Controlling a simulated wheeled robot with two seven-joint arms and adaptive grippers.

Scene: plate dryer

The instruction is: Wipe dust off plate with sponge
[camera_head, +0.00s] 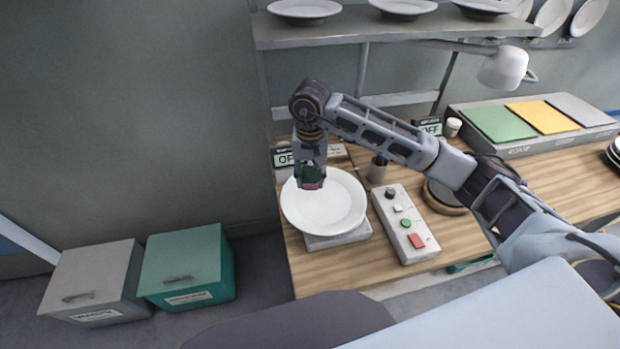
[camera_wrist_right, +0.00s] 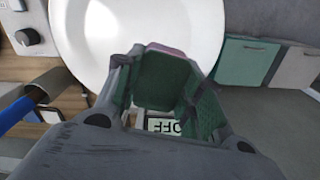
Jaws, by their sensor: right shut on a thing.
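A round white plate (camera_head: 328,215) lies on a low grey stand (camera_head: 340,238) near the left end of the wooden table. It also fills the top of the right wrist view (camera_wrist_right: 105,35) and looks plain white; I cannot make out dust on it. My right gripper (camera_head: 311,182) points down over the plate's upper-left part, shut on a small green and pink sponge (camera_head: 312,174). In the right wrist view the sponge (camera_wrist_right: 160,78) shows between the fingers, its pink edge towards the plate. I cannot tell whether it touches the plate. My left gripper is not in view.
A shelf (camera_head: 390,27) with plates and a lamp (camera_head: 503,67) are above. Grey (camera_head: 95,282) and green (camera_head: 187,266) bins stand on the floor at left.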

